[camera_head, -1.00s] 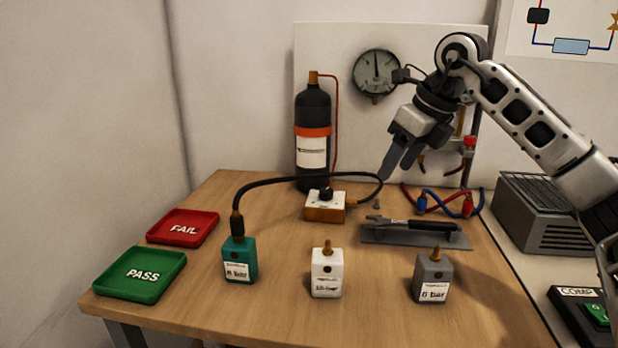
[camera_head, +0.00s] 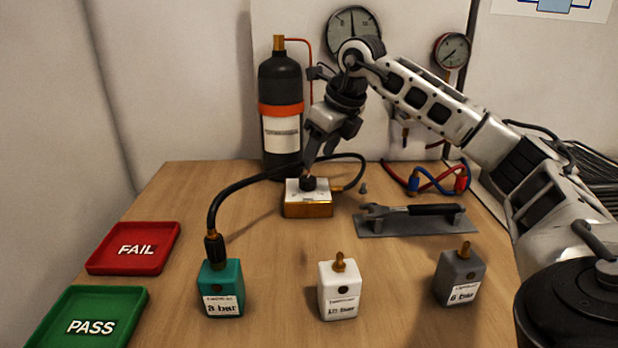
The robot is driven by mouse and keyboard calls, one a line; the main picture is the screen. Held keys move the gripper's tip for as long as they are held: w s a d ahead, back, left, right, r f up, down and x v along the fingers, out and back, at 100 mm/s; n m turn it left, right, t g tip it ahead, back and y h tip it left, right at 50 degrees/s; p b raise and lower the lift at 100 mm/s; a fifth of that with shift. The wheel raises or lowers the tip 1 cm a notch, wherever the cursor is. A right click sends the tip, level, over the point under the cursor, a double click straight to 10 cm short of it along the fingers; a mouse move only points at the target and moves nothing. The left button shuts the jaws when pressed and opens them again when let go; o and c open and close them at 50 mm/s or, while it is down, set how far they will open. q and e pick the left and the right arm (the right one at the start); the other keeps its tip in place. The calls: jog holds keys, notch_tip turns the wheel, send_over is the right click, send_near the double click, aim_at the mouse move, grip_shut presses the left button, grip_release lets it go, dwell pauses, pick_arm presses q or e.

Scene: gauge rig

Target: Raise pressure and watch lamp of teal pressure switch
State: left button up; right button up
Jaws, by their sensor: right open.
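The teal pressure switch (camera_head: 221,288) stands at the front left of the table with a black hose (camera_head: 240,184) on its top fitting. Its label seems to read "8 bar". No lit lamp can be made out on it. The hose runs to a white-topped box with a brass body (camera_head: 308,209) and a black knob (camera_head: 308,184). My right gripper (camera_head: 308,168) points down at the knob, its fingers open close above or around it; contact cannot be told. The large gauge (camera_head: 353,24) behind is partly covered by my arm. My left gripper is not in view.
A white switch (camera_head: 339,292) and a grey switch (camera_head: 459,276) stand at the front. A wrench lies on a grey tray (camera_head: 375,229). Red FAIL (camera_head: 133,262) and green PASS (camera_head: 60,310) trays lie left. A black cylinder (camera_head: 280,85) and a small gauge (camera_head: 451,51) are behind.

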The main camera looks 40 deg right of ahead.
aim_at(308, 178)
jog(key=x, duration=0.7)
jog(key=shift+r, duration=0.1)
jog(key=c, duration=1)
